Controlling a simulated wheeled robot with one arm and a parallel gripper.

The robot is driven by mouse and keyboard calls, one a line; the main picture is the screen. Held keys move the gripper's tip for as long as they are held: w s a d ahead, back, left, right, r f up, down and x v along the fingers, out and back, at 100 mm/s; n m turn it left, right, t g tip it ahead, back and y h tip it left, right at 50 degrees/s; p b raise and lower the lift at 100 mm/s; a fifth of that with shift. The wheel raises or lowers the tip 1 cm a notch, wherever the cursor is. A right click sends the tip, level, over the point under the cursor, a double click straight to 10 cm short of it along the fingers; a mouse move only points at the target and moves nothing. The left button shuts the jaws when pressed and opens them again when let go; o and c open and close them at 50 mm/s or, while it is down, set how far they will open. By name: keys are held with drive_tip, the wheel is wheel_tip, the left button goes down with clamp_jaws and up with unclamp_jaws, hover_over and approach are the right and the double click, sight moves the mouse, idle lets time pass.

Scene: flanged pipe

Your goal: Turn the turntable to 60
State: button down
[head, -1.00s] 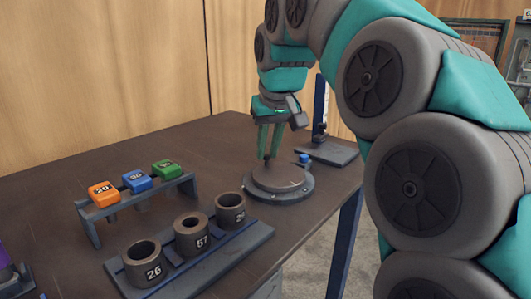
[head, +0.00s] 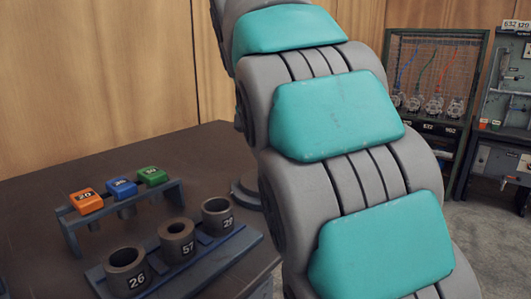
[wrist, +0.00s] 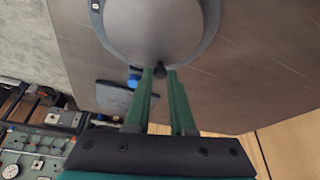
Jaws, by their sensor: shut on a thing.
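The turntable (wrist: 155,28) is a grey disc on a wider, darker base ring. A "0" shows on the ring at the upper left of the wrist view. A small black knob (wrist: 159,69) stands at the disc's edge. My gripper (wrist: 160,74) has its green fingers shut on this knob.
On the dark table (head: 150,148) are a rack (head: 72,237) with orange, blue and green numbered blocks and a holder (head: 240,240) with grey cylinders marked 26, 57 and 29. A dark flat plate (wrist: 112,97) lies near the turntable. Equipment racks (head: 437,35) stand behind at right.

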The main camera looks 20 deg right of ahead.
idle(0.4)
drive_tip(key=c, duration=0.8)
unclamp_jaws()
drive_tip(key=shift+o, duration=0.2)
drive_tip(key=shift+r, duration=0.15)
drive_tip(key=p+v, duration=0.3)
drive_tip(key=v, duration=0.4)
drive_tip(key=shift+r+p, duration=0.2)
drive_tip(key=shift+p, duration=0.1)
drive_tip(key=shift+s, duration=0.15)
